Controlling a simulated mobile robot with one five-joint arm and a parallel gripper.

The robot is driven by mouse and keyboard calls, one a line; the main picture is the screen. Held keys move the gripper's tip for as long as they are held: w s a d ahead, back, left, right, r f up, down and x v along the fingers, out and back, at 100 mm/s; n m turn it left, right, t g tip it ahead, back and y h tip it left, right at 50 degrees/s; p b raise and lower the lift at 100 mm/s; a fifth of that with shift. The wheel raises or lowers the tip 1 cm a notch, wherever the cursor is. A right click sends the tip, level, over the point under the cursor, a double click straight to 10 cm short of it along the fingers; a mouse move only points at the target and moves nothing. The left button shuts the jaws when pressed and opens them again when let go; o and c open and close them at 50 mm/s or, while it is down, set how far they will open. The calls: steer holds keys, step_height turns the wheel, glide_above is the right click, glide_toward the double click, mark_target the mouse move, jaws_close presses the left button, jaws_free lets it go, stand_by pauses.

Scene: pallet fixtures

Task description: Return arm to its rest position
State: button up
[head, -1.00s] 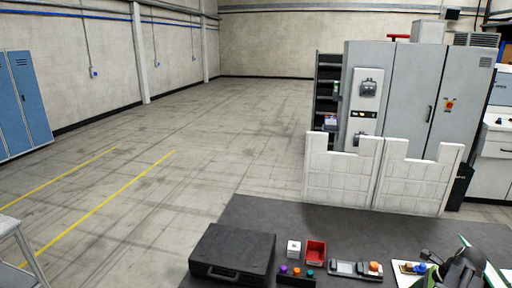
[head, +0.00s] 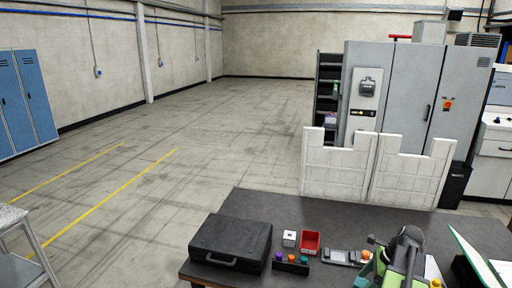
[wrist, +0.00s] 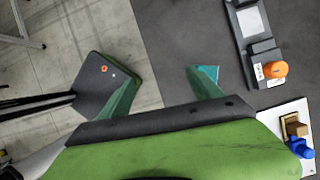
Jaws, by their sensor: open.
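My gripper (wrist: 160,88) shows in the wrist view with its two green fingers spread wide apart and nothing between them. It is over the front edge of the dark table, with concrete floor visible behind the left finger. In the head view my arm rises at the lower right, in front of the table; the fingertips are not clear there. A grey fixture with an orange knob (wrist: 274,69) lies to the right of the gripper in the wrist view. The same orange knob shows close to my arm in the head view (head: 367,254).
On the dark table (head: 380,222) stand a black case (head: 230,242), a white cube (head: 289,238), a red bin (head: 310,241) and a black holder with coloured knobs (head: 291,263). White low panels (head: 337,168) stand behind. A white plate with a blue part (wrist: 302,148) is at right.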

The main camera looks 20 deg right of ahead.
steer(key=w+a+f+n+g+b, duration=0.15)
steer(key=w+a+n, duration=0.4)
steer(key=a, duration=0.85)
steer(key=w+a+f+n+g+b, duration=0.1)
steer(key=w+a+f+n, duration=0.15)
steer(key=w+a, duration=0.85)
steer(key=s+a+f+n+h, duration=0.1)
steer(key=a+n, duration=0.8)
steer(key=s+a+n+h+b, duration=0.1)
steer(key=s+a+n+h, duration=0.1)
steer(key=a+n, duration=0.6)
steer(key=shift+a+f+n+g, duration=0.35)
steer(key=shift+a+n, duration=0.05)
steer(key=shift+n, duration=0.4)
steer(key=shift+s, duration=0.1)
